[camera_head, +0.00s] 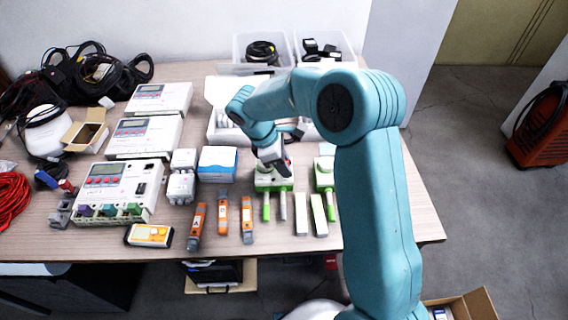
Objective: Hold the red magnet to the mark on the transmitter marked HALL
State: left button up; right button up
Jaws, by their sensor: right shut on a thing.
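My right gripper (284,168), on the teal arm that comes in from the right, points down at a green-and-white transmitter (266,184) near the table's middle. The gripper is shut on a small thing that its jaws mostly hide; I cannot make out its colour. I cannot tell whether it touches the transmitter. A second green-and-white transmitter (325,180) stands to the right, partly behind my arm. The HALL marking and the mark cannot be read at this size. I cannot make out the red magnet anywhere. My left gripper is not in view.
White meter units (118,190) stand in a column at the left. Orange testers (223,214) lie along the front, with two pale blocks (301,221) to their right. A blue-and-white box (217,164) stands left of the gripper. Clear bins (264,69) stand at the back. The right front corner is bare.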

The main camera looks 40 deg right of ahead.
jog(key=shift+r+p, duration=2.05)
jog(key=shift+r, duration=0.75)
jog(key=shift+f, duration=0.1)
